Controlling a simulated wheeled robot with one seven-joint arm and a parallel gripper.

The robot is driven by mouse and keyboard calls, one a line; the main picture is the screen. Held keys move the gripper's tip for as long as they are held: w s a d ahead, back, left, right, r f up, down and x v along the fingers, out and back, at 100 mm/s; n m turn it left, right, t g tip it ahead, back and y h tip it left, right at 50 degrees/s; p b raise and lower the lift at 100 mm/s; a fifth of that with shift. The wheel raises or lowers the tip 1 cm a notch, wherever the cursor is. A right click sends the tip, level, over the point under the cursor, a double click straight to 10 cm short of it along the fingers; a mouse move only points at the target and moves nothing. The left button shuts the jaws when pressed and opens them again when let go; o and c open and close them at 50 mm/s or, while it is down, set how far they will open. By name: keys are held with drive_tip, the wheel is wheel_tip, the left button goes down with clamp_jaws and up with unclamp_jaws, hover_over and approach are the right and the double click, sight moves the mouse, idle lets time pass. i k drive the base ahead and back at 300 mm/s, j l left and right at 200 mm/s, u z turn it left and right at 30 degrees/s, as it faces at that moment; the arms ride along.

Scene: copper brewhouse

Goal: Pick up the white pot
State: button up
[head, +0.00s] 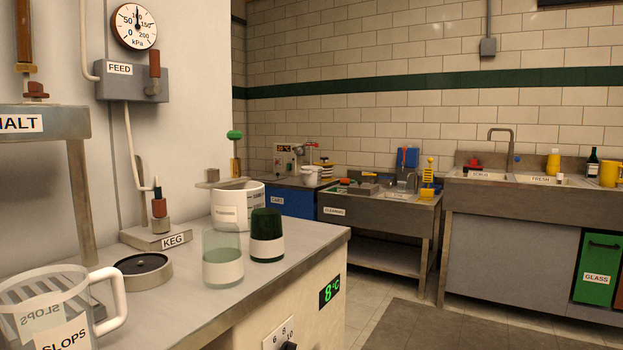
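A white pot-like container (243,200) with labels on its side stands upright on the near counter. A smaller white pot (311,174) stands far off on the blue-fronted cabinet at the back. I cannot tell which of the two the task names. My gripper is not in view.
The near counter (300,243) also holds a clear SLOPS jug (45,312), a round dark-topped disc (143,272) and the KEG fitting (160,238). A cleaning sink (378,210) and a long sink unit (530,195) stand behind. Open floor lies right of the counter.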

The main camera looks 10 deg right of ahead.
sight(312, 175)
drive_tip(key=i+l+z, duration=0.8)
drive_tip(key=i, duration=0.2)
drive_tip(key=i+l, duration=0.1)
drive_tip(key=i, duration=0.4)
drive_tip(key=i+l, duration=0.15)
drive_tip(key=i, duration=0.35)
drive_tip(key=i+l, duration=0.1)
drive_tip(key=i, duration=0.4)
drive_tip(key=i+j+u, duration=0.25)
drive_tip(key=i+u, duration=0.15)
drive_tip(key=i+j+u, duration=0.1)
drive_tip(key=i+u, duration=0.7)
drive_tip(key=i+l+u, duration=0.4)
drive_tip(key=i, duration=0.15)
drive_tip(key=j, duration=0.1)
